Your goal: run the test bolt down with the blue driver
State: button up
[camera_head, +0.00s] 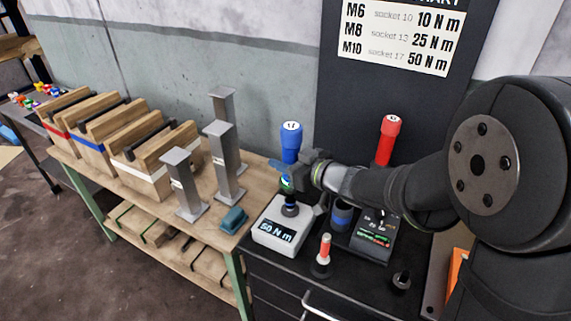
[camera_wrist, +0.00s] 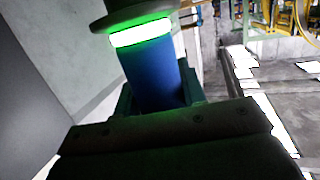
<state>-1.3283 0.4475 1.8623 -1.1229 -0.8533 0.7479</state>
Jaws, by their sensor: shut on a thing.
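The blue driver (camera_head: 291,140), marked 17 on its cap, stands about upright over the white tester (camera_head: 266,238), whose display reads 50 N m. My gripper (camera_head: 287,173) is shut on the blue driver around its body. In the wrist view the blue driver (camera_wrist: 150,80) sits between my gripper's dark fingers (camera_wrist: 157,100), and a ring on it glows bright green. A dark round piece (camera_head: 290,209) shows below the driver at the tester's top. The test bolt itself cannot be made out, and I cannot tell how far down it is.
A red driver (camera_head: 388,140) stands behind my arm. A blue-ringed holder (camera_head: 341,215), a dark device with green lights (camera_head: 374,236), a small red-and-white tool (camera_head: 324,250) and a dark socket (camera_head: 401,281) are nearby. Grey posts (camera_head: 223,160) and wooden boxes (camera_head: 155,165) stand left.

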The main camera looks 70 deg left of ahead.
aim_at(285, 149)
jog(key=shift+r, duration=1.6)
